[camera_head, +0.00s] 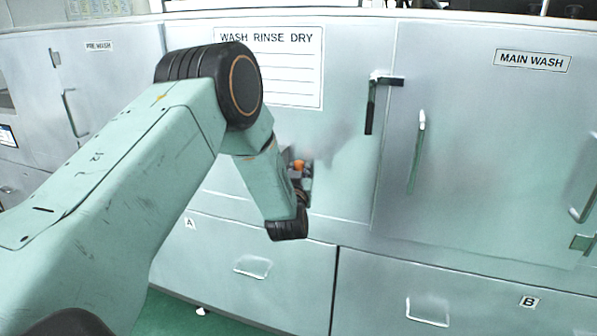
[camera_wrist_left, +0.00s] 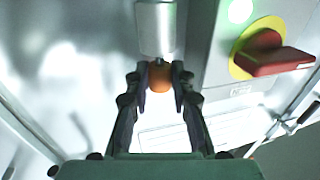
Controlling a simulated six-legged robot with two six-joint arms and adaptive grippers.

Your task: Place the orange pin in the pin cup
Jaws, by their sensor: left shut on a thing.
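The orange pin (camera_wrist_left: 159,76) shows as a rounded orange end between the fingertips of my left gripper (camera_wrist_left: 160,82). The gripper is shut on it. In the head view, the pin (camera_head: 299,165) is a small orange spot at my left gripper (camera_head: 304,178), in front of the washer panel and partly behind my wrist. A grey metal cylinder (camera_wrist_left: 157,28) is just beyond the pin in the wrist view. I cannot tell whether it is the pin cup or whether the pin touches it. My right gripper is not in view.
A red rotary switch (camera_wrist_left: 268,54) on a yellow disc and a lit green lamp (camera_wrist_left: 240,11) are at right in the wrist view. A black door handle (camera_head: 371,108) and a pale handle (camera_head: 417,150) stick out right of my arm. Drawer handles (camera_head: 252,267) sit below.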

